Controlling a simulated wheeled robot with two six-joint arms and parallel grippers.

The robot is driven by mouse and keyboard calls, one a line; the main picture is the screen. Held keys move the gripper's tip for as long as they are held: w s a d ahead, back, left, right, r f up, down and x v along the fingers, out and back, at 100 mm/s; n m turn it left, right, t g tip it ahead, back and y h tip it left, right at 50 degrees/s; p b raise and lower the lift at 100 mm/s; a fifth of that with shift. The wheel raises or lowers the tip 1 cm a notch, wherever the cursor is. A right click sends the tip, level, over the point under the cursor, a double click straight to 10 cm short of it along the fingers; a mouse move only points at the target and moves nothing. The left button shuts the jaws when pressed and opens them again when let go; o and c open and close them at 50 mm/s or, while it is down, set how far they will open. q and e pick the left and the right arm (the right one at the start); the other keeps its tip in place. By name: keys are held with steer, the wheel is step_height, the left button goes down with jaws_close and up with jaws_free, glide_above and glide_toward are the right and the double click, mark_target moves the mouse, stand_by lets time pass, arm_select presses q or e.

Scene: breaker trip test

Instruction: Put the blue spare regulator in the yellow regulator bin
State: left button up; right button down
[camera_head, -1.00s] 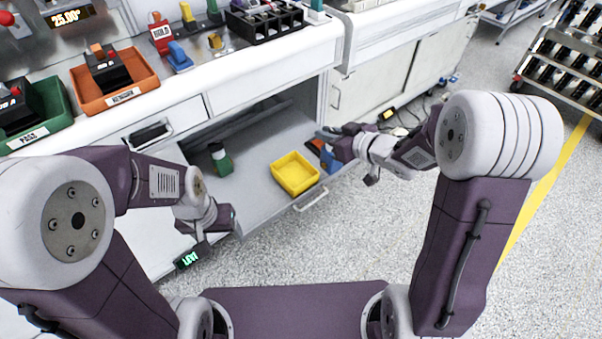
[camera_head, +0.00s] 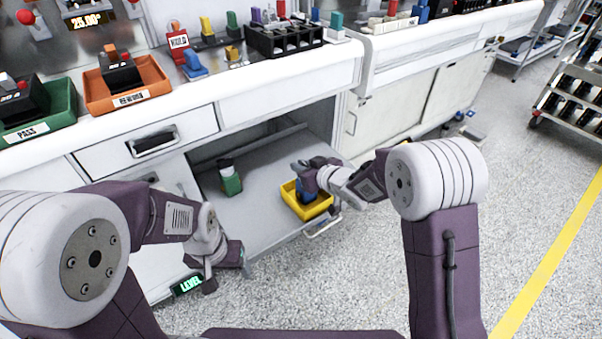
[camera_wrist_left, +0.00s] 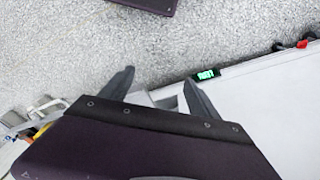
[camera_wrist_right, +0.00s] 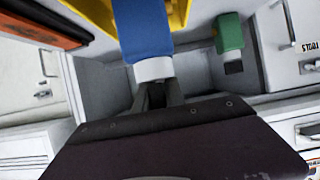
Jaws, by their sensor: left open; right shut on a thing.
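The blue spare regulator (camera_head: 306,193) is in my right gripper (camera_head: 305,174), over the yellow regulator bin (camera_head: 319,207) in the open lower drawer. In the right wrist view the blue regulator (camera_wrist_right: 145,28) with its white collar is between the shut fingers (camera_wrist_right: 158,92), and the yellow bin (camera_wrist_right: 97,14) shows behind it. Whether the regulator touches the bin floor is hidden. My left gripper (camera_head: 212,274) is open and empty, in front of the cabinet at lower left; its spread fingers (camera_wrist_left: 160,88) show in the left wrist view.
A green regulator (camera_head: 230,181) stands at the left in the drawer (camera_head: 262,205). The drawer handle (camera_head: 322,228) is at the front. The worktop above carries a green PASS tray (camera_head: 60,108), an orange REWORK tray (camera_head: 157,80) and a black rack (camera_head: 285,42).

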arm_select(q)
steer(key=shift+f, duration=0.4)
arm_select(e)
steer(key=shift+f, duration=0.55)
steer(key=c, duration=1.4)
jaws_free()
arm_select(q)
step_height(320, 180, up, 4)
steer(key=p, duration=0.4)
steer(key=shift+r, duration=0.1)
arm_select(e)
steer(key=v, duration=1.2)
